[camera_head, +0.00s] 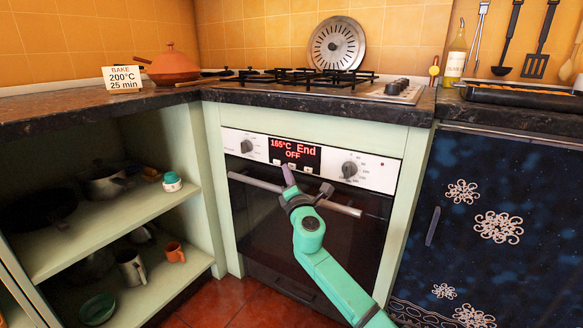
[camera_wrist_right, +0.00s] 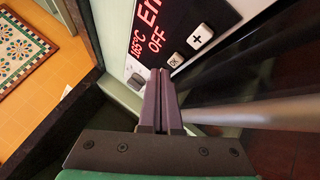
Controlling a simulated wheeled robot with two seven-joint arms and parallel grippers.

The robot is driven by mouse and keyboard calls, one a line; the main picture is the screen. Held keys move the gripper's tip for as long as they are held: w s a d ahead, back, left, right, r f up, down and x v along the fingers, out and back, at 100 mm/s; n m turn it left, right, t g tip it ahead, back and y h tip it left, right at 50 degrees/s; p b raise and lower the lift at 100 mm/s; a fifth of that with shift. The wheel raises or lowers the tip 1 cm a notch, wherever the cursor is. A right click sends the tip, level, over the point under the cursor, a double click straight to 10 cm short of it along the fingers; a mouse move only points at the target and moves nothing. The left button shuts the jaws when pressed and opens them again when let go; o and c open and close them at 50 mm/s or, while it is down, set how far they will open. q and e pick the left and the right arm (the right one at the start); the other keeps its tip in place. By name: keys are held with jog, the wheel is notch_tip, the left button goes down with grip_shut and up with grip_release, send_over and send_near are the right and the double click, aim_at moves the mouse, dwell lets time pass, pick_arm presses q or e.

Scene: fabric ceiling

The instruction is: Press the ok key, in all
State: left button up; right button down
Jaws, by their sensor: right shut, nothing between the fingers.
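The oven (camera_head: 300,155) has a white control panel with a red display (camera_head: 294,150) reading "165°C End" and "OFF". The display also shows in the right wrist view (camera_wrist_right: 152,30). The ok key (camera_wrist_right: 175,61) sits in the row below it, beside the plus key (camera_wrist_right: 199,37). In the head view the ok key is largely hidden by my fingertips. My right gripper (camera_head: 288,172) is shut and empty, its purple fingers pointing at the key row. In the right wrist view its fingertips (camera_wrist_right: 160,74) are close beside the ok key; I cannot tell whether they touch it. My left gripper is not in view.
Round knobs (camera_head: 349,169) and (camera_head: 246,146) flank the display. The oven handle bar (camera_head: 258,183) runs just below, near my right wrist. A card (camera_head: 122,78) on the counter reads "BAKE 200°C 25 min". Open shelves stand left, a blue cabinet (camera_head: 500,200) right.

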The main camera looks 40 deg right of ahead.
dwell(0.4)
jog(key=shift+w+d, duration=0.15)
jog(key=shift+d, duration=0.25)
jog(key=shift+w+d+b, duration=0.1)
jog(key=shift+d+b, duration=0.25)
jog(key=shift+d, duration=0.1)
dwell(0.6)
jog(key=shift+a, duration=0.1)
jog(key=shift+s+a+p, duration=0.3)
jog(key=shift+a, duration=0.4)
jog(key=shift+a, duration=0.1)
jog(key=a, duration=0.2)
jog(key=s+a+p, duration=0.1)
jog(key=a, duration=0.1)
jog(key=shift+s+a, duration=0.2)
jog(key=shift+a, duration=0.15)
